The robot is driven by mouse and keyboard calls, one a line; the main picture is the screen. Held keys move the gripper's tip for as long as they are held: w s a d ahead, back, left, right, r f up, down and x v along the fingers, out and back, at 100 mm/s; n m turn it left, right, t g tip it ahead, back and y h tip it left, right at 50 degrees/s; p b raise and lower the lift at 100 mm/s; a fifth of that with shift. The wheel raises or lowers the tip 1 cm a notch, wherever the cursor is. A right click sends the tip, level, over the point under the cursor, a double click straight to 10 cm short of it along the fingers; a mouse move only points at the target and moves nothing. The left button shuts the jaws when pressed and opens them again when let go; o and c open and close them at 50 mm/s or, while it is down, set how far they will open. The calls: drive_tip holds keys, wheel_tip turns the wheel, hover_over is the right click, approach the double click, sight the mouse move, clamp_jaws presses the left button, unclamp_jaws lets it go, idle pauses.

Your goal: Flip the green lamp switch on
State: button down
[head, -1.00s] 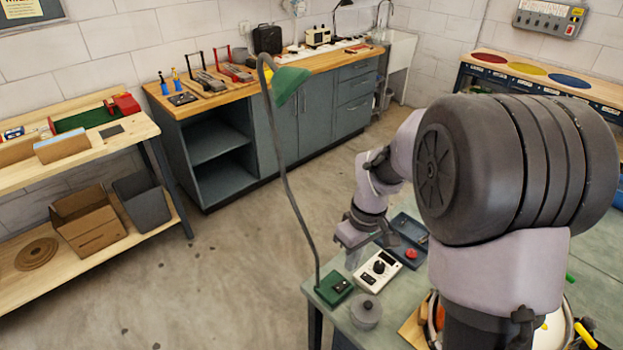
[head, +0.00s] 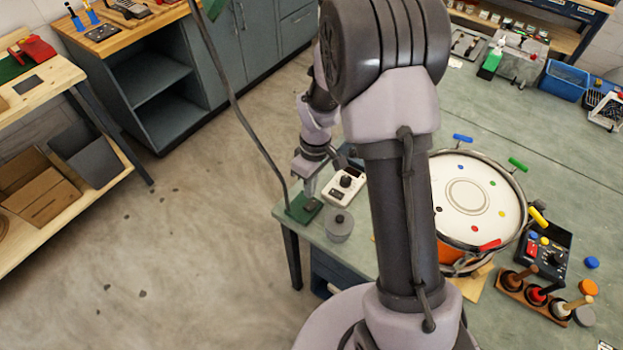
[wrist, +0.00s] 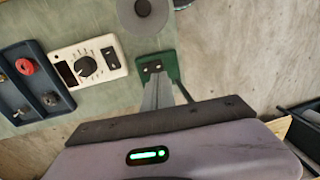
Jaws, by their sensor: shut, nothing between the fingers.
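The green lamp has a square green base (head: 303,209) on the bench's front left corner. Its grey bent stem rises to a green shade, cut off at the top edge of the head view. In the wrist view the green base (wrist: 171,62) carries a small dark switch (wrist: 153,66) on its top. My gripper (head: 308,191) points down just over the base. Its shut, empty fingers (wrist: 157,82) reach towards the switch in the wrist view. I cannot tell whether they touch it, or which way the switch is set.
A white box with a black knob (head: 345,185) stands close beside the base. A grey lidded pot (head: 339,225) is close on the other side. A dark tray with a red button (wrist: 30,85) lies beyond the white box. A drum (head: 468,205) stands further right.

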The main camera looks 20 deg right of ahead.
sight(308, 209)
drive_tip(key=f, duration=0.2)
drive_tip(key=f+b, duration=0.1)
drive_tip(key=f, duration=0.2)
drive_tip(key=shift+s+a+f, duration=0.15)
drive_tip(key=shift+a+f, duration=0.15)
drive_tip(key=shift+f, duration=0.1)
drive_tip(key=shift+b, duration=0.3)
drive_tip(key=shift+s+a+f+b, duration=0.1)
drive_tip(key=shift+f+b, duration=0.25)
drive_tip(key=shift+f, duration=0.1)
drive_tip(key=shift+r, duration=0.2)
